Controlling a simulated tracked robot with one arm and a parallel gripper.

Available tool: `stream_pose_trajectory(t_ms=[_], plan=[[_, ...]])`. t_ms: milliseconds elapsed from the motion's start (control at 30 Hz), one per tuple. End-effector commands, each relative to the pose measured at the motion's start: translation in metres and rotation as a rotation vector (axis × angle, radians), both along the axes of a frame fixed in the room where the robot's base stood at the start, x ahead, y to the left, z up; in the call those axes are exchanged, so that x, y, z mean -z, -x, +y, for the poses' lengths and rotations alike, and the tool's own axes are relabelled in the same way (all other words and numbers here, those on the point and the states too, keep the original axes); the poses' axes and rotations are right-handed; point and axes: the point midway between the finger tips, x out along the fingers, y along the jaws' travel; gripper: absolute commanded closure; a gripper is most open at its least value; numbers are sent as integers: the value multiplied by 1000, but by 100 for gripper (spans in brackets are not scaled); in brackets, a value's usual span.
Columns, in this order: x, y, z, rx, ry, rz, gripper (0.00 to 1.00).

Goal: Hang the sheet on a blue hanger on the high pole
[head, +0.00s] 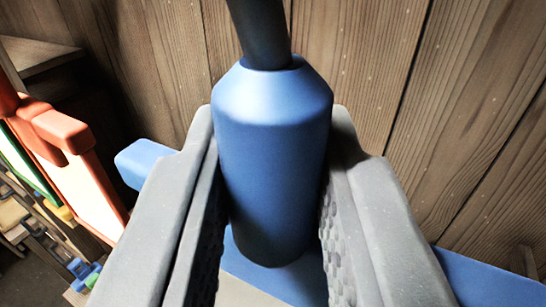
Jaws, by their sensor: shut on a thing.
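My gripper (274,140) is shut on the thick blue neck of a blue hanger (272,165), with one grey finger on each side. A dark rod, likely the hook's stem, rises from the top of the neck and leaves the picture at the top. The hanger's blue crossbar (470,280) shows behind and below the fingers, with its left end (143,163) sticking out past the left finger. A pale patch (238,292) under the bar may be part of a sheet; most of it is hidden. I see no high pole.
A wall of wooden planks (365,60) stands close behind the hanger. At the left, an orange-red hanger (62,130) carries a white sheet (85,190), with green and yellow parts beside it. A wooden ledge (35,55) is at the upper left. Small blue and green pieces (85,272) are low at the left.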

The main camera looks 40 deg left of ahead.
Motion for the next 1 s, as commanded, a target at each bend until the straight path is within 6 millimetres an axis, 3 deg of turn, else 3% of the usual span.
stream_pose_trajectory(t_ms=[167,400,900,933,1000], plan=[[0,-13,3,0,0,1,100],[15,-12,3,0,0,1,100],[17,-12,3,0,0,1,100],[17,-12,3,0,0,1,74],[17,-12,3,0,0,1,54]])
